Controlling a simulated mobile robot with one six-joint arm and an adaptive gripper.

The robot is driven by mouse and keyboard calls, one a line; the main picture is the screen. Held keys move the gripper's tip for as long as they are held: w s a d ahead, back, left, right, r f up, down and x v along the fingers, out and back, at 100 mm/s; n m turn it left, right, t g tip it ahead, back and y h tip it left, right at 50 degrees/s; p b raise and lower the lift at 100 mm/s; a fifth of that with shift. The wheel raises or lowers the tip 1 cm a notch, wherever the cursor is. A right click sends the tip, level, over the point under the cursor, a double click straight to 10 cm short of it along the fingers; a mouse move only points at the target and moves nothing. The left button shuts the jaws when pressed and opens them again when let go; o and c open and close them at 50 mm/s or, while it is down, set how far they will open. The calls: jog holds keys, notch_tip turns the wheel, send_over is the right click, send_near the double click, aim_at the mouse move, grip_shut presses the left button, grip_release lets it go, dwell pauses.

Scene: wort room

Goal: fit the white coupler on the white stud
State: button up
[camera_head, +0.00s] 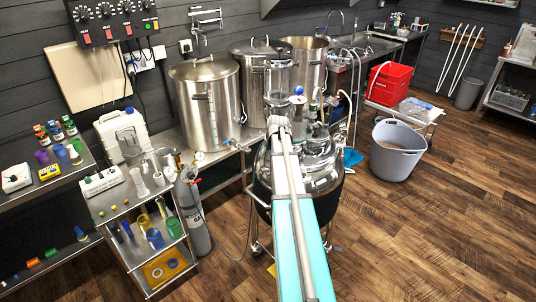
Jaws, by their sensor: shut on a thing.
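My arm, teal and white, reaches from the bottom edge up over the steel vessel (322,172) in the middle. Its far end stops in front of the pots. I cannot make out my gripper's fingers; they are hidden behind or below the arm. Neither the white coupler nor the white stud can be told for certain. Fittings on the vessel's lid are partly covered by my arm. Small white pieces (139,181) stand on the steel cart at the left, but they are too small to identify.
Large steel pots (207,104) line the bench behind the vessel. The cart (131,207) at the left holds several coloured parts. A grey gas cylinder (192,210) stands beside it. A grey tub (397,152) stands at the right. The wooden floor (440,230) is clear at the lower right.

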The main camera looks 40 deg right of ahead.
jog(key=shift+f+b, duration=0.55)
jog(key=shift+b, duration=0.05)
jog(key=o, duration=0.9)
jog(key=shift+r, duration=0.15)
jog(key=shift+p+v, duration=5.15)
jog(key=shift+v, duration=0.25)
jog(key=shift+s, duration=0.1)
jog(key=s+a+f+n+g+b, duration=0.1)
jog(key=s+a, duration=0.3)
jog(key=a, duration=1)
jog(key=s+a+f+n+g+b, duration=0.1)
jog(key=s+a+f+b, duration=0.1)
jog(key=a, duration=1.2)
jog(key=s+a+f+g+y+b, duration=0.1)
jog(key=s+a, duration=0.6)
jog(key=a, duration=0.7)
jog(key=shift+a+f+n+g+b, duration=0.2)
jog(key=shift+f+g+b, duration=0.1)
jog(key=shift+f, duration=0.35)
jog(key=shift+a+f+n+g+b, duration=0.2)
jog(key=shift+f+g+b, duration=0.1)
jog(key=shift+f, duration=0.35)
